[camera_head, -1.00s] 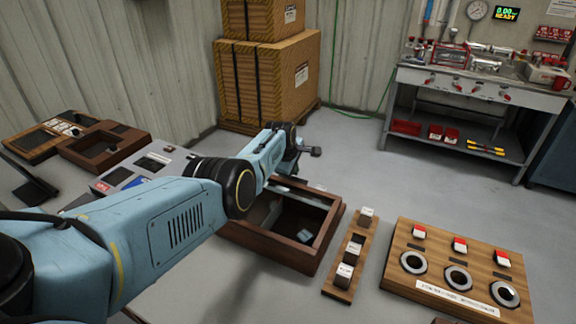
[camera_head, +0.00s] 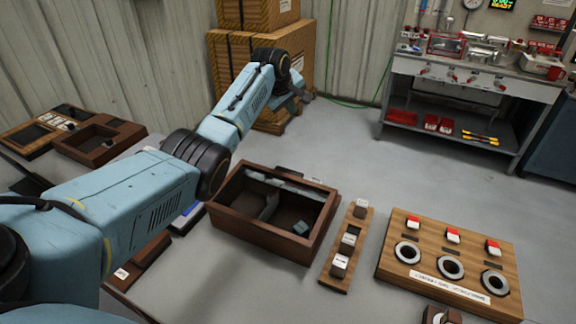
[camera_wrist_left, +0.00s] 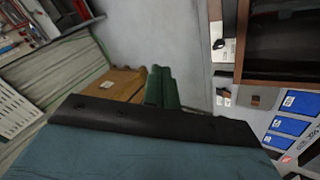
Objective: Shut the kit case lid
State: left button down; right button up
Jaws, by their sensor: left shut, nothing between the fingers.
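The kit case (camera_head: 262,238) is a brown wooden box on the grey bench, open at the top, with dividers and small grey items inside. Its lid is not clearly seen; a small dark piece (camera_head: 289,172) shows just behind the far rim, and I cannot tell if it belongs to the lid. My left gripper (camera_head: 303,94) is beyond and above the case, apart from it, in front of the cardboard boxes. In the left wrist view its green fingers (camera_wrist_left: 160,82) are together and empty. My right gripper is not in view.
A slim block rack (camera_head: 338,278) and a wooden board with rings (camera_head: 450,265) stand right of the case. Brown trays (camera_head: 97,145) lie at the left. Stacked boxes (camera_head: 230,70) and a metal workbench (camera_head: 470,80) stand behind. Floor between is clear.

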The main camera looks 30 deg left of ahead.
pick_arm(q)
jog(key=m, duration=0.2)
jog(key=m+g+b, duration=0.3)
jog(key=m, duration=0.7)
send_near(289, 172)
jog(key=b+x, duration=0.2)
jog(key=x, duration=0.4)
jog(key=shift+w+a+f, duration=0.2)
jog(key=shift+w+f, duration=0.05)
jog(key=shift+w, duration=0.05)
jog(key=shift+b, duration=0.35)
jog(key=b+x, duration=0.2)
jog(key=b, duration=0.3)
jog(key=shift+f, duration=0.45)
